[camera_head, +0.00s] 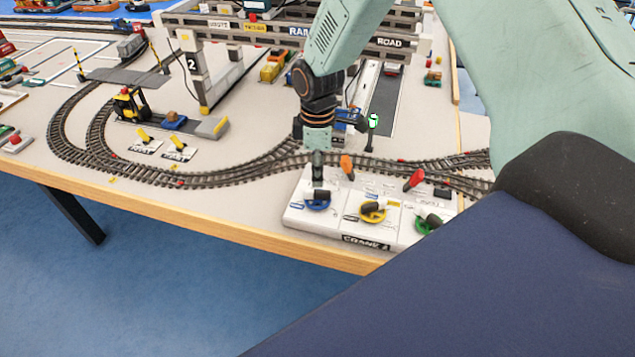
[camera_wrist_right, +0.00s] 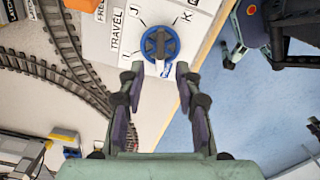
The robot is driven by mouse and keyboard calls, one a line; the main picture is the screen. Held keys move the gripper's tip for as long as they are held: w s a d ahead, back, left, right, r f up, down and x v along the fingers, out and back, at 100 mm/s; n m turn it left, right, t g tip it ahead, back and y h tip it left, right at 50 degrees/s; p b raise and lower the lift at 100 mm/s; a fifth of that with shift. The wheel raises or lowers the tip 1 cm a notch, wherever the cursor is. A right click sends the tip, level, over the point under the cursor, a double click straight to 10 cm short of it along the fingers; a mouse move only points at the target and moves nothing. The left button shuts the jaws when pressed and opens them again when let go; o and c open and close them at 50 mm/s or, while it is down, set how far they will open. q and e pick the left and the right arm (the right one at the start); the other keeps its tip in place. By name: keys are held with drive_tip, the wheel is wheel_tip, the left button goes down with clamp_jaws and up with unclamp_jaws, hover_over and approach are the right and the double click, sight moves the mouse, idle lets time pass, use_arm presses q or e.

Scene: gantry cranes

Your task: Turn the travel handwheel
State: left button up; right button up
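The travel handwheel is a blue wheel (camera_head: 317,200) at the left end of the white CRANE 2 control panel (camera_head: 296,217). In the right wrist view the wheel (camera_wrist_right: 160,44) lies beside the word TRAVEL, with letters I, J and K around it. My right gripper (camera_head: 318,168) points down just above the wheel in the head view and partly hides it. In the right wrist view its two fingers (camera_wrist_right: 159,74) are apart with nothing between the tips, and the wheel shows just beyond them. Contact cannot be told. My left gripper is not in view.
A yellow wheel (camera_head: 372,212) and a green wheel (camera_head: 428,224) sit further right on the panel. Model tracks (camera_head: 232,176) run behind the panel. The wooden table edge (camera_head: 215,225) is in front.

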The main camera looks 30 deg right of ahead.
sight(318, 191)
wheel_tip(318, 191, up, 6)
drive_tip(key=shift+s+f, duration=0.1)
idle(0.8)
